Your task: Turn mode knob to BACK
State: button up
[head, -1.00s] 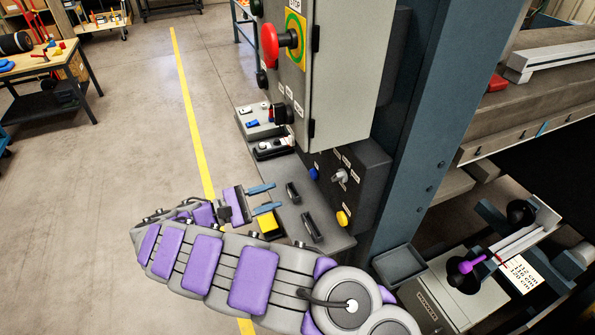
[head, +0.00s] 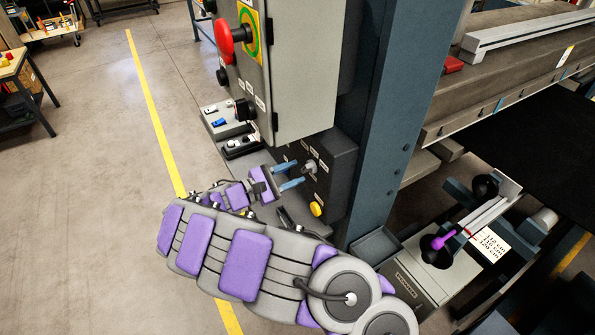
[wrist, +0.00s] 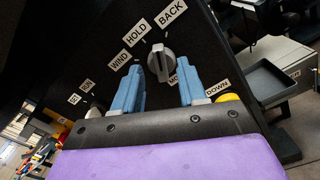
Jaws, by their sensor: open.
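The mode knob (head: 309,167) is a grey bar-shaped knob on the front of the dark control box (head: 338,170). In the wrist view the knob (wrist: 161,60) shows between and beyond my two blue fingertips, with labels WIND (wrist: 119,61), HOLD (wrist: 135,32) and BACK (wrist: 172,12) around it. Its bar stands nearly upright in that picture; I cannot tell for sure which label it points at. My gripper (head: 294,175) is open and empty, just left of the knob in the head view. The fingers straddle the knob's line without visible contact. The MODE label is partly hidden by the right finger.
A yellow button (head: 316,209) sits below the knob, near the DOWN label (wrist: 217,86) in the wrist view. A grey cabinet with a red stop button (head: 229,37) hangs above. A blue post (head: 385,130) stands right of the box. A shelf lies below my gripper.

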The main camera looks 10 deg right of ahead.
jog(key=shift+x, duration=1.15)
jog(key=shift+c, duration=0.3)
grip_shut()
